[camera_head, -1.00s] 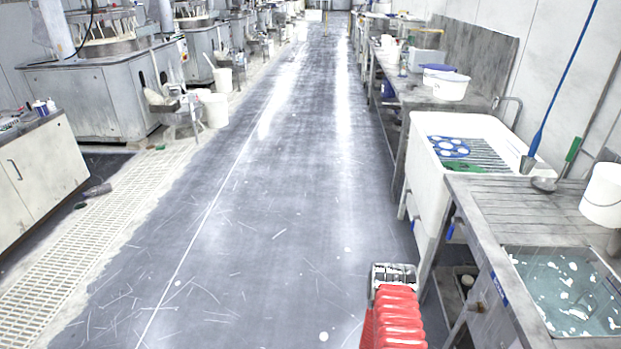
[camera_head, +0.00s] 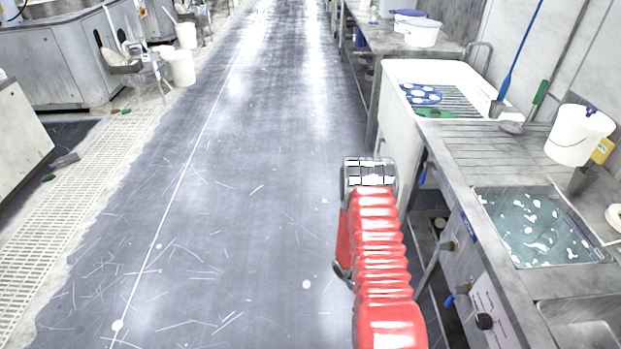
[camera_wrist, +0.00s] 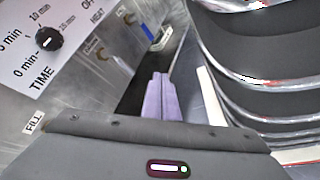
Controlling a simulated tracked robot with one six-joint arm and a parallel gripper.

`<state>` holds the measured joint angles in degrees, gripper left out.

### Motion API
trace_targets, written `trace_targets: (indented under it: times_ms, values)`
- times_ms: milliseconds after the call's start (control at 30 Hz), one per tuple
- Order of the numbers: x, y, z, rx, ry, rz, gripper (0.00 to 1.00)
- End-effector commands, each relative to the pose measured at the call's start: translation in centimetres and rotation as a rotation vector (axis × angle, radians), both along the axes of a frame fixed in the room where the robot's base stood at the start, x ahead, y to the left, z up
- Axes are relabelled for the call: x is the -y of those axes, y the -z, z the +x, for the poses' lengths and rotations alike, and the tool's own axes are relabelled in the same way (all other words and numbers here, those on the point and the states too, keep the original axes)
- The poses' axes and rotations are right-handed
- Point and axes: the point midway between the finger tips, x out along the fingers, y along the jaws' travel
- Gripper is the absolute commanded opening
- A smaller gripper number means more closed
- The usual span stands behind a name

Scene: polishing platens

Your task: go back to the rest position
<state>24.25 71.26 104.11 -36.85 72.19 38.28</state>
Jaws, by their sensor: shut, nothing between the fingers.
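My gripper (camera_wrist: 160,78) shows in the wrist view as two pale purple fingers lying side by side, shut with nothing between them. It points along the front of a steel unit with a control panel (camera_wrist: 62,40), and I see no contact. In the head view my red ribbed arm stands beside the right-hand bench, over the aisle's edge. The fingers cannot be made out there.
The bench (camera_head: 465,150) with a water-filled basin (camera_head: 535,225) is close on the right. Beyond it stands a white sink (camera_head: 392,100). A white bucket (camera_head: 575,138) sits on the bench. The aisle floor (camera_head: 240,190) is clear in the middle; a floor grating (camera_head: 75,205) runs along the left.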

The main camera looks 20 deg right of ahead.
Motion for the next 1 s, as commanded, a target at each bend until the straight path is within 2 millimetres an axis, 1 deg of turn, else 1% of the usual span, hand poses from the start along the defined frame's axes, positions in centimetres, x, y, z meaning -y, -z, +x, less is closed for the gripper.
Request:
trace_targets:
  times_ms: [33, 100, 500, 800, 1000]
  values:
    - [-0.3, -0.9, 0.7, 0.025, 0.001, 0.017, 0.0]
    - [-0.8, -2.0, 1.5, 0.053, 0.003, 0.045, 0.0]
    - [-3.7, -8.2, 5.6, 0.236, -0.016, 0.18, 0.0]
    - [-6.1, -12.9, 8.1, 0.382, -0.053, 0.258, 0.0]
    - [-7.8, -16.0, 9.5, 0.48, -0.085, 0.301, 0.0]
